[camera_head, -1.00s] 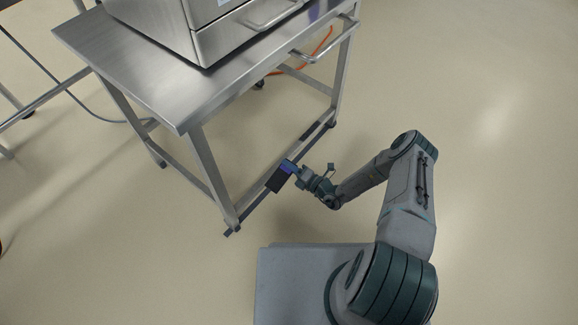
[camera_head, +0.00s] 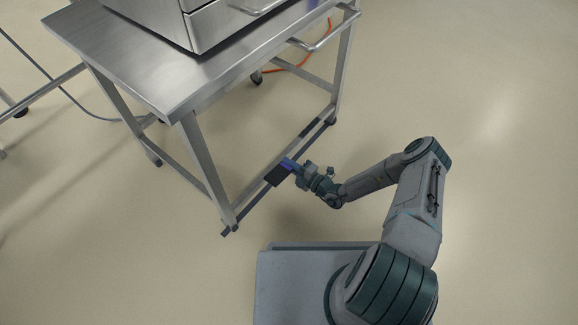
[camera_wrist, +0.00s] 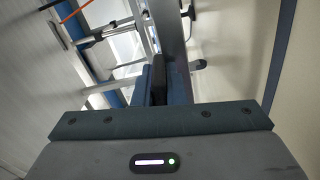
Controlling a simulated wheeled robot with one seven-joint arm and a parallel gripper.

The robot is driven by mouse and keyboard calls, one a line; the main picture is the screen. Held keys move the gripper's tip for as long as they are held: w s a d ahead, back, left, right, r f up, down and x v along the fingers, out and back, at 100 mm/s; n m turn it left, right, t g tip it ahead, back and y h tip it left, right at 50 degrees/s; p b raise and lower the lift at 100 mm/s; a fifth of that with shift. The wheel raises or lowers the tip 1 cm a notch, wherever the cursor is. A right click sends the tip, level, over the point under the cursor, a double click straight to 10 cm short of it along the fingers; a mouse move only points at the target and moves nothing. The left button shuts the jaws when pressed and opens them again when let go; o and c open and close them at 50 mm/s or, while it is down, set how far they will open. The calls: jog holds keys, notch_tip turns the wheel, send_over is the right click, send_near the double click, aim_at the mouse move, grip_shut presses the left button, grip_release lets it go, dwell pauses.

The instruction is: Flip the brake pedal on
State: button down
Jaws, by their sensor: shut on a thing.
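The brake pedal (camera_head: 277,177) is a dark flat plate on the long dark bar low along the near side of the steel cart. My gripper (camera_head: 289,164) is at the pedal's upper right edge, its blue fingers low near the floor. In the wrist view, a black piece (camera_wrist: 159,78), which looks like the pedal's edge, sits between the blue fingers of my gripper (camera_wrist: 163,86). The gripper is shut on it. The fingers cover part of the pedal, and its exact tilt is hard to tell.
The steel cart (camera_head: 130,75) stands at the upper left, with a metal machine (camera_head: 235,22) on top. Its legs (camera_head: 207,170) flank the low bar. An orange cable (camera_head: 300,66) lies behind the cart. The floor to the right (camera_head: 500,190) is clear.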

jog(key=shift+f+m+b, duration=0.25)
jog(key=shift+m+b, duration=0.05)
jog(key=shift+m, duration=0.3)
jog(key=c, duration=1.5)
grip_release()
jog(key=shift+s+d, duration=0.1)
jog(key=shift+s+d, duration=0.2)
jog(key=shift+d, duration=0.1)
jog(key=p+v, duration=0.4)
jog(key=v, duration=0.9)
jog(key=shift+a, duration=0.1)
